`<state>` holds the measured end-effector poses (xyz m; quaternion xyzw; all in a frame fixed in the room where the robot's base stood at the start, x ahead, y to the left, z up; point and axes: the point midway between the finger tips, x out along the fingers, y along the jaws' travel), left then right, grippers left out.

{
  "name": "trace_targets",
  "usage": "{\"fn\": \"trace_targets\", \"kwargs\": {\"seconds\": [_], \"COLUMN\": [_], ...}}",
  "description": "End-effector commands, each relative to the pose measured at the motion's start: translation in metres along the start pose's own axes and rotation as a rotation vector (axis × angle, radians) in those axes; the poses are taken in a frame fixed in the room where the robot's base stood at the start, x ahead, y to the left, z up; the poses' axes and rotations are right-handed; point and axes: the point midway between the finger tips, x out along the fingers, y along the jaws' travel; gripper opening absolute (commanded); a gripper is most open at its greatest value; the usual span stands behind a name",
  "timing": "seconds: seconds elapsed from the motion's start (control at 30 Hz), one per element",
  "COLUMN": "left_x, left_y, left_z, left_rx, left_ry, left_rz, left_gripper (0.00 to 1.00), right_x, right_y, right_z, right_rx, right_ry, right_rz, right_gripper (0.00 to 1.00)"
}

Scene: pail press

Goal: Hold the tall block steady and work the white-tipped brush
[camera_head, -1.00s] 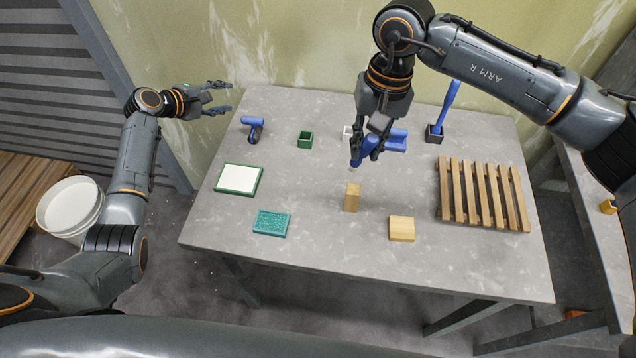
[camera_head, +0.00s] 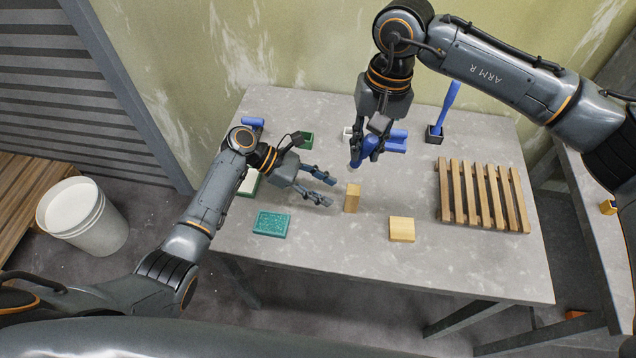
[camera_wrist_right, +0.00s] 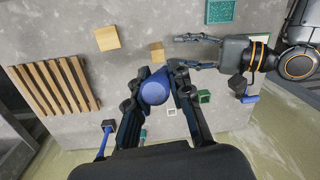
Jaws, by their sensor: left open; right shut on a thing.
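The tall block (camera_head: 352,197) is tan wood and stands upright near the table's middle; it also shows in the right wrist view (camera_wrist_right: 156,52). My left gripper (camera_head: 330,191) is open just left of the block, its fingers pointing at it and apart from it. My right gripper (camera_head: 364,150) is shut on a blue brush (camera_head: 369,148), held above the table behind the block. In the right wrist view its rounded blue end (camera_wrist_right: 155,88) sits between the fingers (camera_wrist_right: 155,82). I cannot make out a white tip clearly.
A flat wooden block (camera_head: 402,229) and a slatted rack (camera_head: 483,196) lie to the right. A teal pad (camera_head: 271,224) lies front left. A green box (camera_head: 307,140), a blue handle in a dark holder (camera_head: 434,135) and another blue item (camera_head: 397,141) stand behind. A pail (camera_head: 82,217) is on the floor.

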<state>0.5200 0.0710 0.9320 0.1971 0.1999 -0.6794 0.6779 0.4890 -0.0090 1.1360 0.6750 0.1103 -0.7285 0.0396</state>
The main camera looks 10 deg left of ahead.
Motion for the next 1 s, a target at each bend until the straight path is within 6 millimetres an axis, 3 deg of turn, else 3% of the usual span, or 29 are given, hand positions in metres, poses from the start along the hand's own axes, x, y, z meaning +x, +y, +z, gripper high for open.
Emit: {"fn": "trace_targets", "kwargs": {"seconds": [0.3, 0.63, 0.8, 0.9, 0.93, 1.0], "left_x": [0.044, 0.065, 0.065, 0.064, 0.064, 0.064], "left_y": [0.000, 0.001, 0.001, 0.001, 0.001, 0.001], "left_z": [0.001, 0.000, 0.000, 0.000, 0.000, 0.000], "left_rx": [0.001, 0.002, 0.003, 0.003, 0.003, 0.003], "left_ry": [-0.001, 0.001, 0.001, 0.001, 0.001, 0.001], "left_rz": [0.001, 0.003, 0.003, 0.003, 0.003, 0.003], "left_gripper": [0.45, 0.45, 0.14, 0.14, 0.23, 0.09], "right_x": [0.000, 0.000, 0.000, 0.000, 0.000, 0.000], "right_y": [0.000, 0.000, 0.000, 0.000, 0.000, 0.000], "right_z": [0.000, 0.000, 0.000, 0.000, 0.000, 0.000], "right_rx": [0.000, 0.000, 0.000, 0.000, 0.000, 0.000], "right_ry": [0.000, 0.000, 0.000, 0.000, 0.000, 0.000], "right_rz": [0.000, 0.000, 0.000, 0.000, 0.000, 0.000], "right_gripper": [0.00, 0.00, 0.00, 0.00, 0.00, 0.00]}}
